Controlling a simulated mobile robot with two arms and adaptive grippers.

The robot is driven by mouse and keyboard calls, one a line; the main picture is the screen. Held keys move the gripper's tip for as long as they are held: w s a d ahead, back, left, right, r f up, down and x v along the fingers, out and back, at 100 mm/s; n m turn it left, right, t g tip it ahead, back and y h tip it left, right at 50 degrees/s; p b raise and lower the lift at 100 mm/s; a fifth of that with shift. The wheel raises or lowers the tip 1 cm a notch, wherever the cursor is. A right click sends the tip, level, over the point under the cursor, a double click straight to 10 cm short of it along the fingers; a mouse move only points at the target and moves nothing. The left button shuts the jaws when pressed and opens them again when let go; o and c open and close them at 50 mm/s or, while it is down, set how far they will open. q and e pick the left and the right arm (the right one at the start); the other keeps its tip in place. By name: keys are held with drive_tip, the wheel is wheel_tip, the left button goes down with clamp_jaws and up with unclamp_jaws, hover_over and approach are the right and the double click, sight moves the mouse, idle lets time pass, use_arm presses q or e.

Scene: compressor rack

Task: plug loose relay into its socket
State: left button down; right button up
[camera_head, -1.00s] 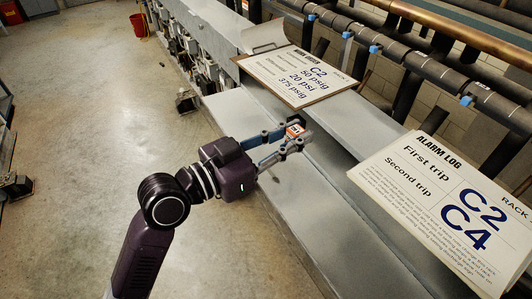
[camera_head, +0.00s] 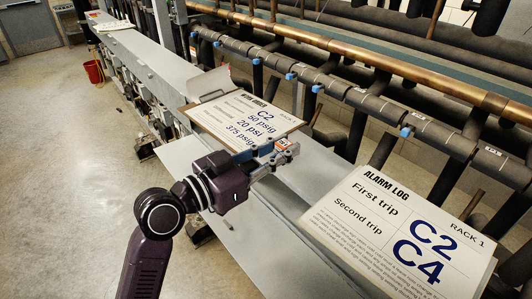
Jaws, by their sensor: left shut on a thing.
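My left gripper (camera_head: 278,156) is shut on a small relay (camera_head: 281,145), which shows a white and orange face between the fingers. It holds the relay above the grey metal ledge, just in front of the lower edge of the work order board. The relay's underside is hidden by the fingers. I cannot make out a relay socket in this view. My right gripper is not in view.
The work order board (camera_head: 245,117) lies on the ledge behind the gripper. The alarm log board (camera_head: 400,232) stands at the right. Dark pipes with blue clamps (camera_head: 330,83) run behind. The ledge (camera_head: 262,235) has bare room in front. A red bucket (camera_head: 95,72) stands far left.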

sight(295, 164)
use_arm(q)
drive_tip(key=x, duration=0.4)
drive_tip(key=shift+w+d+f, duration=0.15)
drive_tip(key=shift+d+f, duration=0.05)
drive_tip(key=shift+d, duration=0.1)
drive_tip(key=shift+f+b, duration=0.8)
drive_tip(key=shift+a+f+b, duration=0.2)
drive_tip(key=shift+f+b, duration=0.25)
drive_tip(key=shift+d, duration=0.1)
drive_tip(key=shift+f, duration=0.1)
